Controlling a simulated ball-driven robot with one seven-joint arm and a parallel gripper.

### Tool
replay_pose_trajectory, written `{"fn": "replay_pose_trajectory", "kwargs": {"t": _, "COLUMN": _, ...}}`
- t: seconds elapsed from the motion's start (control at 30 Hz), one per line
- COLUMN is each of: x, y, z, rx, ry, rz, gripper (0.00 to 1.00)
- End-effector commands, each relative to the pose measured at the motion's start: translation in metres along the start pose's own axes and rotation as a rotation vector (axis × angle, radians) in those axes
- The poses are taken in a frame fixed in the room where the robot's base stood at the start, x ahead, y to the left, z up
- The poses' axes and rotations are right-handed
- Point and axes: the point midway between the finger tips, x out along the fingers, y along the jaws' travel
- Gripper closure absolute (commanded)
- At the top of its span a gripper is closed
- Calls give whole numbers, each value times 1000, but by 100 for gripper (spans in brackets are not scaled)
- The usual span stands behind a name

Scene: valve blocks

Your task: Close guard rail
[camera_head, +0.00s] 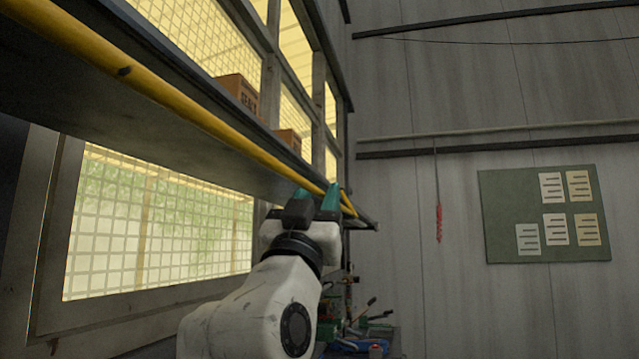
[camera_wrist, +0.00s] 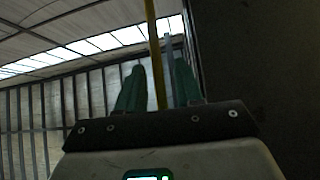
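The guard rail is a long yellow bar (camera_head: 150,82) along the front of a dark shelf, running from the upper left away to the shelf's far end. My gripper (camera_head: 318,200) is raised near the rail's far part, its teal fingertips spread apart. In the wrist view the yellow rail (camera_wrist: 155,50) passes between the two fingers (camera_wrist: 160,85), with a gap on each side. The fingers are open and not closed on it. In the head view the fingers partly cover the rail.
The dark shelf (camera_head: 200,135) carries cardboard boxes (camera_head: 238,92) behind the rail. Meshed windows (camera_head: 160,225) lie along the left. A workbench with tools (camera_head: 365,325) stands below at the back. A green notice board (camera_head: 510,225) hangs on the right wall; space right of my arm looks free.

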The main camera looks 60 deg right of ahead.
Motion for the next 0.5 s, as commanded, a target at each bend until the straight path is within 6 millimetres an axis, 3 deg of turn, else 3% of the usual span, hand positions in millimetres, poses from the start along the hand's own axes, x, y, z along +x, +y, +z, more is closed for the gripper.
{"fn": "replay_pose_trajectory", "kwargs": {"t": 0.1, "x": 9, "y": 1, "z": 0, "rx": -1, "ry": -1, "rz": 1, "gripper": 64}}
{"fn": "replay_pose_trajectory", "kwargs": {"t": 0.43, "x": 11, "y": 0, "z": 1, "rx": 0, "ry": -1, "rz": 0, "gripper": 64}}
{"fn": "replay_pose_trajectory", "kwargs": {"t": 0.5, "x": 10, "y": 0, "z": 1, "rx": 0, "ry": -1, "rz": 0, "gripper": 71}}
